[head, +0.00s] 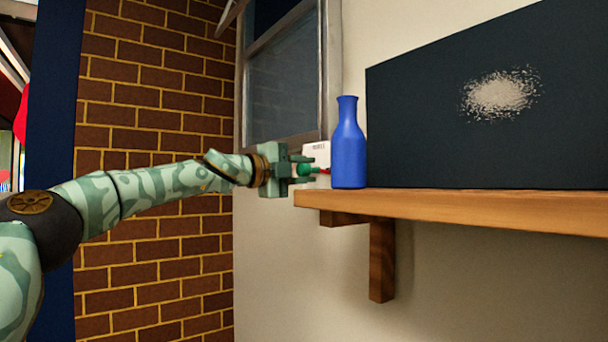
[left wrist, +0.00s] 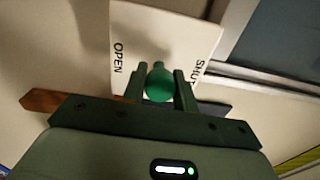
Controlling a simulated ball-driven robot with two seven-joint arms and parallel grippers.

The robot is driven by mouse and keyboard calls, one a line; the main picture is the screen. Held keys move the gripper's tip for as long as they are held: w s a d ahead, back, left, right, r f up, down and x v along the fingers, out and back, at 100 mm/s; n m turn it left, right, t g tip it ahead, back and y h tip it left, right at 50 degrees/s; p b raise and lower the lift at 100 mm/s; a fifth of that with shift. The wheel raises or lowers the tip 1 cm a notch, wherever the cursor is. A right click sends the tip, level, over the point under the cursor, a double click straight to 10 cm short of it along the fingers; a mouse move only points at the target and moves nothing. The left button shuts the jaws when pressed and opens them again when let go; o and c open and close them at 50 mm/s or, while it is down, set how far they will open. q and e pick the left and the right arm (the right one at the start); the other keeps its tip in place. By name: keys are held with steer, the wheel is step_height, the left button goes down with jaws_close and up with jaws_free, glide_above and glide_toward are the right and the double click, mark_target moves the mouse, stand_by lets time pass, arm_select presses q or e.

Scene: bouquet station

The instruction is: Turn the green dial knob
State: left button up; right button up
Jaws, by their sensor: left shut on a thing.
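The green dial knob (left wrist: 160,84) sits in front of a white plate (left wrist: 150,35) marked OPEN on the left and SHUT on the right in the left wrist view. In the head view the knob (head: 304,170) shows beside the plate (head: 317,152), partly covered by my gripper. My left gripper (left wrist: 159,88) has one finger on each side of the knob and is shut on it. The left gripper (head: 297,169) also shows in the head view at the end of my outstretched arm. My right gripper is in neither view.
A blue bottle (head: 348,150) stands on a wooden shelf (head: 470,208) just right of the plate. A dark board (head: 420,120) with a pale speckled patch stands behind the shelf. A window (head: 285,85) is above the gripper, and a brick wall (head: 150,130) is at the left.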

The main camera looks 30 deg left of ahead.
arm_select(q)
steer(key=m, duration=0.4)
steer(key=shift+f, duration=0.1)
steer(key=m, duration=0.4)
steer(key=shift+m, duration=0.3)
steer(key=m, duration=0.3)
steer(key=shift+m+g, duration=0.3)
steer(key=shift+m, duration=2.3)
steer(key=o, duration=1)
steer(key=shift+c, duration=0.2)
